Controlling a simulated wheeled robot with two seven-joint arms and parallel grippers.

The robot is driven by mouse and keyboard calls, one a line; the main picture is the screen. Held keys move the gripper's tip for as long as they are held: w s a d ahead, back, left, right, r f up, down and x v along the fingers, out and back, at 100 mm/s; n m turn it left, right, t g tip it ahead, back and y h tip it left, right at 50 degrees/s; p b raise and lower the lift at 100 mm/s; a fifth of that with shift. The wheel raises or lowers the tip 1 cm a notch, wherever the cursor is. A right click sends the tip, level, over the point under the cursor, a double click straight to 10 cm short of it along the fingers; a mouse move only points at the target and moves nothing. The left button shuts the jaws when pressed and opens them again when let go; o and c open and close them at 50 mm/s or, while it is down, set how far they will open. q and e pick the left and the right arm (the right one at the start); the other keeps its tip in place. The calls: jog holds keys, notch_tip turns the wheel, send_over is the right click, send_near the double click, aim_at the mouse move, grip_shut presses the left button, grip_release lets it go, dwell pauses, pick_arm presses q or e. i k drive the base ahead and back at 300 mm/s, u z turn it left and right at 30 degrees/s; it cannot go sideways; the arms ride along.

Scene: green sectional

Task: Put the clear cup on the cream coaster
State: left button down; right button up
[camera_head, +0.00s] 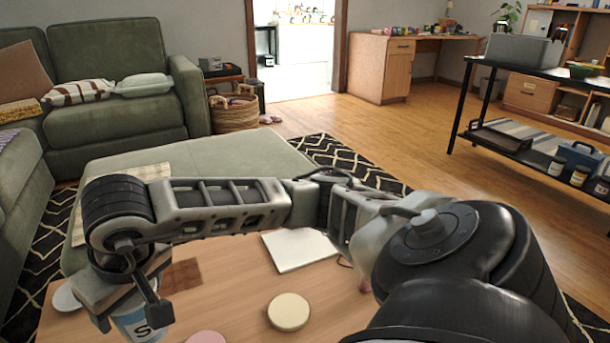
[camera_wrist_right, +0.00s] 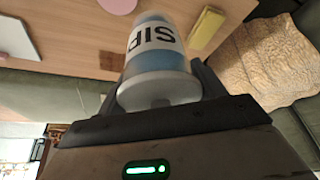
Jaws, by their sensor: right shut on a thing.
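The clear cup (camera_head: 137,326), with a white band and dark letters, is in my right gripper (camera_head: 128,305) at the lower left of the head view. In the right wrist view, the cup (camera_wrist_right: 157,62) sits between the two fingers, its band reading "SIP" upside down. The gripper is shut on it. I cannot tell whether the cup touches the table. The cream coaster (camera_head: 289,311) lies flat and empty on the wooden table, to the right of the cup in the head view. My left gripper is not in view.
On the table (camera_head: 240,290) are a pink disc (camera_head: 206,338), a pale disc (camera_head: 66,297), a brown square (camera_head: 181,275) and a white notebook (camera_head: 298,249). The wrist view shows a yellow block (camera_wrist_right: 206,28) near the cup. A green ottoman (camera_head: 215,160) stands behind the table.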

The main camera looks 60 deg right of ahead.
aim_at(288, 310)
jog(key=z, duration=0.45)
jog(key=k, duration=1)
jog(key=u, duration=0.15)
jog(key=i, duration=0.85)
jog(key=z, duration=0.4)
